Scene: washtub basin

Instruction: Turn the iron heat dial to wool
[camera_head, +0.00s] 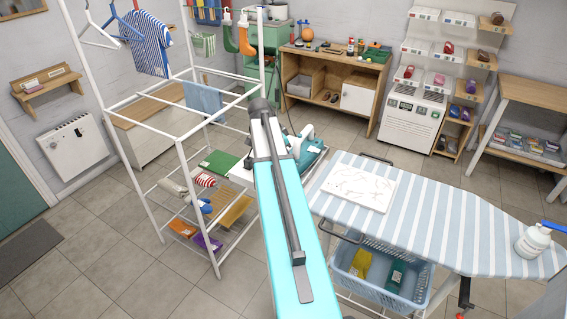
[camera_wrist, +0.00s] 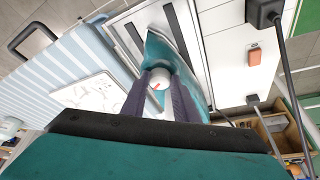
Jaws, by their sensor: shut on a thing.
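The iron (camera_wrist: 193,73) is teal and white. In the wrist view it rests on a pale stand with dark slats, beside the striped ironing board. Its round white heat dial (camera_wrist: 158,80) has a small red mark. My gripper (camera_wrist: 160,88) is shut on the dial, one dark finger on each side. The dial's scale and the wool setting cannot be read. In the head view my arm covers most of the iron (camera_head: 309,150), and my gripper is hidden behind the arm.
A white drying rack (camera_head: 181,160) stands at left. A dark cord (camera_wrist: 290,80) runs near the iron.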

